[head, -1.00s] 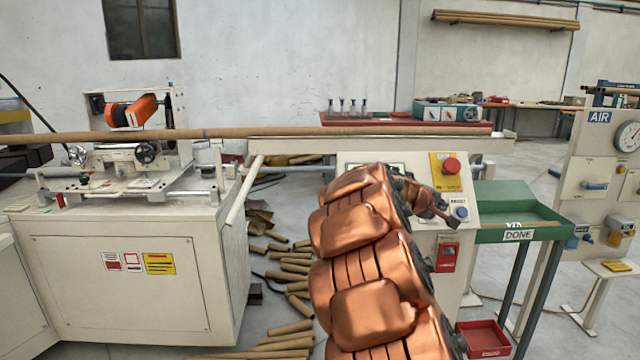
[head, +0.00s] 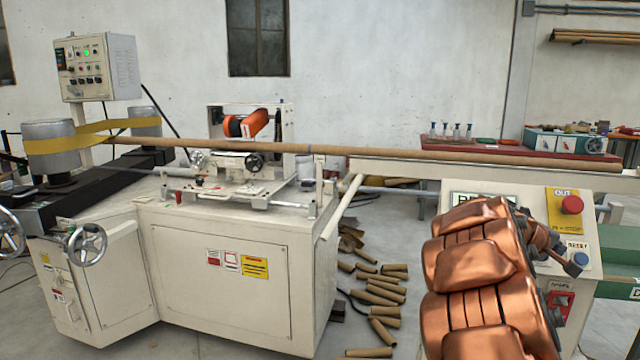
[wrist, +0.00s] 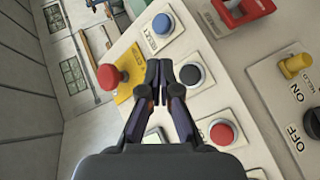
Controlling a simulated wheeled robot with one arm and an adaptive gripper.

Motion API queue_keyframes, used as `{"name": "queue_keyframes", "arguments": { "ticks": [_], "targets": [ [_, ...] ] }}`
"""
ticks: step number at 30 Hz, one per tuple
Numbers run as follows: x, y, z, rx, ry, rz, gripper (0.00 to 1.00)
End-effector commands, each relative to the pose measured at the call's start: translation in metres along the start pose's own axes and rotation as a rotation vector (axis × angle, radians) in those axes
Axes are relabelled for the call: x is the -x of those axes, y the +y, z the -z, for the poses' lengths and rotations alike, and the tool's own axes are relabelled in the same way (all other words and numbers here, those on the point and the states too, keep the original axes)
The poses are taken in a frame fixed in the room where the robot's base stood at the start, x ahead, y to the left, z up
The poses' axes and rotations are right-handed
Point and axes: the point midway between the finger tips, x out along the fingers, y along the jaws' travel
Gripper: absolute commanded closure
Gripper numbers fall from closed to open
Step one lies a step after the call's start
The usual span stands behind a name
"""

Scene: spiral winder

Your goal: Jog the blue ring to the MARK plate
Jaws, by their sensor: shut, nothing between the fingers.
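A thin bluish-grey ring (head: 309,149) shows around the long brown tube (head: 420,154), near the right end of the machine bed. I cannot make out a plate lettered MARK. My gripper (head: 573,267) is at the control panel (head: 593,215) on the right. In the wrist view my gripper (wrist: 160,72) is shut and empty, its tips beside a black button (wrist: 192,75). Whether they touch it I cannot tell. A blue button (wrist: 163,24) lettered RESET, a red mushroom button (wrist: 108,77) on a yellow plate and another red button (wrist: 222,133) surround it.
The winder cabinet (head: 215,265) stands left, with a grey control box (head: 97,67) behind. Several short tube pieces (head: 380,290) lie on the floor between cabinet and panel.

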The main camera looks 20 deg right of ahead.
Motion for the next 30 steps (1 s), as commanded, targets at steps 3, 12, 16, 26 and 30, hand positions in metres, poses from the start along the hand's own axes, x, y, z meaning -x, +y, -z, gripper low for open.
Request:
{"name": "queue_keyframes", "arguments": {
  "ticks": [3,12,16,26,30],
  "targets": [
    [0.000,0.000,0.000,0.000,0.000,0.000,1.00],
    [0.000,0.000,0.000,0.000,0.000,0.000,1.00],
    [0.000,0.000,0.000,0.000,0.000,0.000,1.00],
    [0.001,0.000,0.000,-0.002,-0.001,0.001,1.00],
    [0.017,-0.008,-0.005,-0.025,-0.016,0.027,1.00]
  ]
}}
